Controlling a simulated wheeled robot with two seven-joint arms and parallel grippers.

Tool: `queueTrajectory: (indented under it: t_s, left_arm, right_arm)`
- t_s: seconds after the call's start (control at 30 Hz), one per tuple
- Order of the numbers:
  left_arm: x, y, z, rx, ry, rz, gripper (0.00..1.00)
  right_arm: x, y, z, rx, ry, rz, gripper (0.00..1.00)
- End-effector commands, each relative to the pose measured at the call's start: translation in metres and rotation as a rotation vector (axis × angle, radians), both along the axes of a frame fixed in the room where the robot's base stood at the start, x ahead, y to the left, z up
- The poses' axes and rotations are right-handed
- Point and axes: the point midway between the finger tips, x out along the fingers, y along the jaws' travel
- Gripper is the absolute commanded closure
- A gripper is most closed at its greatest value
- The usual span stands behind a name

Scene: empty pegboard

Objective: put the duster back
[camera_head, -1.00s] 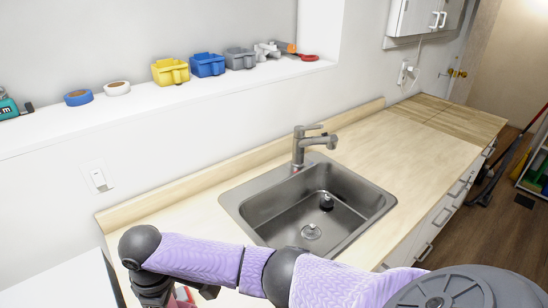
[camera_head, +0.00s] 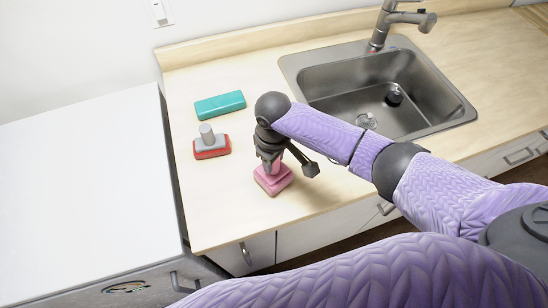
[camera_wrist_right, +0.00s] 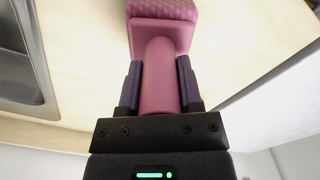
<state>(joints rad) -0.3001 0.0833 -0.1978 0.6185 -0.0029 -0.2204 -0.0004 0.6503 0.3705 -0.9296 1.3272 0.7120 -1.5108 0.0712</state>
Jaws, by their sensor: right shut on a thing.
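A pink block-shaped duster (camera_head: 273,183) with a round pink handle is at the front of the wooden counter, left of the sink. My right gripper (camera_head: 268,163) is above it and shut on the handle. In the right wrist view the handle (camera_wrist_right: 163,75) stands between the two dark fingers of my right gripper (camera_wrist_right: 161,88), with the wider pink head beyond. The head is low over the counter; I cannot tell if it touches. My left gripper is out of view.
A red-and-grey block with a grey handle (camera_head: 211,145) and a teal block (camera_head: 220,104) lie left of the duster on the counter (camera_head: 225,222). The sink (camera_head: 400,125) is to the right. A white surface (camera_head: 85,180) is at the left.

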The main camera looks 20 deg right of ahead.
Motion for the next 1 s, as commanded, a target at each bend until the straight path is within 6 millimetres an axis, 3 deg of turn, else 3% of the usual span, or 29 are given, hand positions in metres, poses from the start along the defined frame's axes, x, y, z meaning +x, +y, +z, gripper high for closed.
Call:
queueTrajectory:
  t_s: [0.17,0.2,0.37,0.67,0.77,1.0]
  left_arm:
    - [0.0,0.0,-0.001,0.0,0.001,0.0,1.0]
    - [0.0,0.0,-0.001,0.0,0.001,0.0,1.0]
    - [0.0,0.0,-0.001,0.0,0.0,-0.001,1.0]
    - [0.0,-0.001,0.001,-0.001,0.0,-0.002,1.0]
    - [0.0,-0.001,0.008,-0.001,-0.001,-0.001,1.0]
    - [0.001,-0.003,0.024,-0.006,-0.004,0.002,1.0]
  right_arm:
    - [0.0,0.0,-0.002,0.001,-0.001,0.0,1.0]
    - [0.0,0.0,-0.002,0.001,-0.001,0.0,0.5]
    - [0.0,0.0,-0.002,0.001,-0.001,0.0,0.19]
    - [0.001,0.0,0.003,0.0,-0.001,0.0,0.19]
    - [0.001,0.0,0.023,0.001,-0.005,0.002,0.19]
    - [0.001,0.0,0.091,0.002,-0.005,0.0,0.19]
